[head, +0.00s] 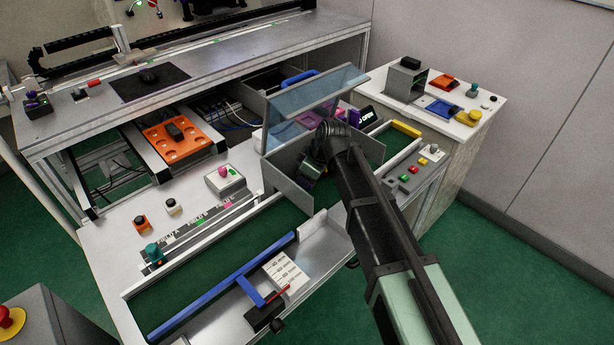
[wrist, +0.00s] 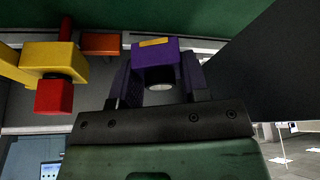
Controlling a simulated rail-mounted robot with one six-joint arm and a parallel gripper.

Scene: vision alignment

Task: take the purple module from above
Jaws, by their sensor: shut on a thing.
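The purple module (wrist: 155,53) shows in the wrist view as a purple block with an orange strip on top and a pale round part on its lower face. My gripper (wrist: 157,80) is shut on it, with one dark purple-grey finger on each side. In the head view my gripper (head: 309,167) is down beside the grey panels of an open-fronted enclosure (head: 285,181) with a tilted clear cover (head: 318,88). My arm hides part of the area there, and I cannot make out the module in that view.
Grey enclosure panels stand close around my gripper; a dark panel (wrist: 268,65) fills the right of the wrist view. A yellow block (wrist: 50,58) and a red block (wrist: 54,97) are at its left. A yellow bar (head: 406,128) and a blue rail (head: 222,287) lie along the bench.

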